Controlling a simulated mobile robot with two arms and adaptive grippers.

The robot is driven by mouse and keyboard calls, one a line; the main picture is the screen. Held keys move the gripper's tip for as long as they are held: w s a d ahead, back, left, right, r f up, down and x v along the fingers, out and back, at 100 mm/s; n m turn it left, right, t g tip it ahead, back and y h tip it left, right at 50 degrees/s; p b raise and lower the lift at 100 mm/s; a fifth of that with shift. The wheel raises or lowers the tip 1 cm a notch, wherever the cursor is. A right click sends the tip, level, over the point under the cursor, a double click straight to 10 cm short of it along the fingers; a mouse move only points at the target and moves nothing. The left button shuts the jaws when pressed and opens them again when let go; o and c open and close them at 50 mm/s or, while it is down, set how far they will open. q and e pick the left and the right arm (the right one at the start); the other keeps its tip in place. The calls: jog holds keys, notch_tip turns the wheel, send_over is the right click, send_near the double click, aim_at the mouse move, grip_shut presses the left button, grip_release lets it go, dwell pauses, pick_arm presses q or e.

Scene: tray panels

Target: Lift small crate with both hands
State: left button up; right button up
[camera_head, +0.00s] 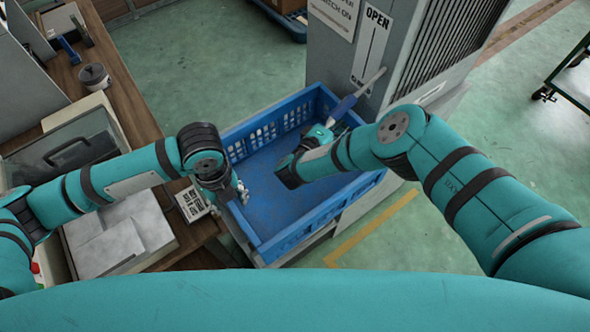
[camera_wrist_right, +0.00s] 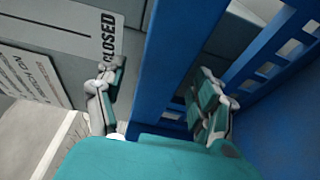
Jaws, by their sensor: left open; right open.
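A blue plastic crate (camera_head: 285,245) with slotted walls sits beside the grey cabinet in the head view. My left gripper (camera_head: 242,191) is at its left wall; it is open, and the arm above hides most of it. My right gripper (camera_head: 329,124) is at the crate's right wall, on the cabinet side, partly hidden by its own arm. In the right wrist view, the open fingers of my right gripper (camera_wrist_right: 160,100) stand on either side of the blue crate wall (camera_wrist_right: 178,50), with gaps visible. I cannot tell whether the left fingers touch the crate.
A wooden bench (camera_head: 122,90) with a metal pot (camera_head: 94,76) and papers lies left. A dark green cart (camera_head: 570,75) stands far right. Green floor is open behind.

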pick_arm(q)
jog(key=shift+s+f, duration=0.1)
jog(key=shift+f, duration=0.7)
pick_arm(e)
jog(key=shift+w+d, duration=0.25)
pick_arm(q)
grip_shut()
pick_arm(e)
jog(key=c, duration=0.9)
grip_shut()
